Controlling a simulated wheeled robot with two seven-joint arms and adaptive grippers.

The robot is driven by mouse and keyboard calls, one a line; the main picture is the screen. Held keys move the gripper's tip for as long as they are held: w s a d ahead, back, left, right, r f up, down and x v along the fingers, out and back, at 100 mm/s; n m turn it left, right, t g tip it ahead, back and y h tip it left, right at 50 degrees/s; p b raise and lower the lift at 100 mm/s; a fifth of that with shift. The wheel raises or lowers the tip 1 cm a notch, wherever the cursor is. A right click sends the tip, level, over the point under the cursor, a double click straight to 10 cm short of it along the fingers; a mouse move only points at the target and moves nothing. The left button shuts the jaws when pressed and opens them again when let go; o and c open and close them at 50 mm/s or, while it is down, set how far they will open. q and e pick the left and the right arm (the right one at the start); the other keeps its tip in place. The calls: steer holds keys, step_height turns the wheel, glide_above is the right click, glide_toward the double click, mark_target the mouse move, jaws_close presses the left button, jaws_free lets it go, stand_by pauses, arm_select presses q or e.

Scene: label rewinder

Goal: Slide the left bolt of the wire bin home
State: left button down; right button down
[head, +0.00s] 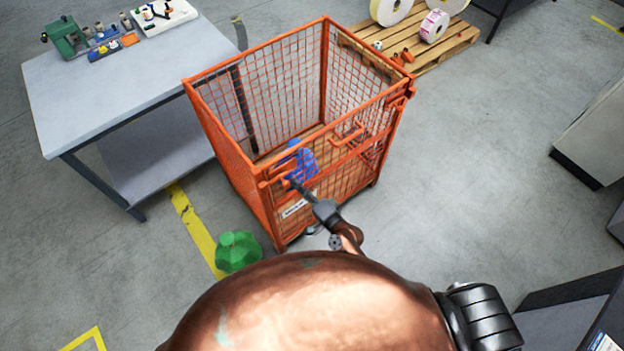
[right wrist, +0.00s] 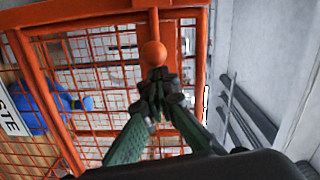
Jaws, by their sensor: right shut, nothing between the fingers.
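The orange wire bin (head: 322,180) stands on the floor in the middle of the head view. In the right wrist view its mesh front (right wrist: 105,75) fills much of the picture. The left bolt shows there as an orange rod ending in a round knob (right wrist: 153,54). The bolt's seat is not clear in either view. My left gripper is not in view.
A blue object (head: 302,158) is inside the bin. A green object (head: 238,252) lies on the floor at front left. A grey table (head: 110,85) stands left, a pallet (head: 450,45) with rolls behind right. The floor right of the bin is clear.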

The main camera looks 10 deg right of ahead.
arm_select(q)
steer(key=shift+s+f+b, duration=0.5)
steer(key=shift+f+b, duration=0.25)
steer(key=shift+b, duration=0.05)
arm_select(e)
steer(key=s+d+r, duration=0.1)
steer(key=s+d, duration=0.7)
steer(key=shift+d+r, duration=0.15)
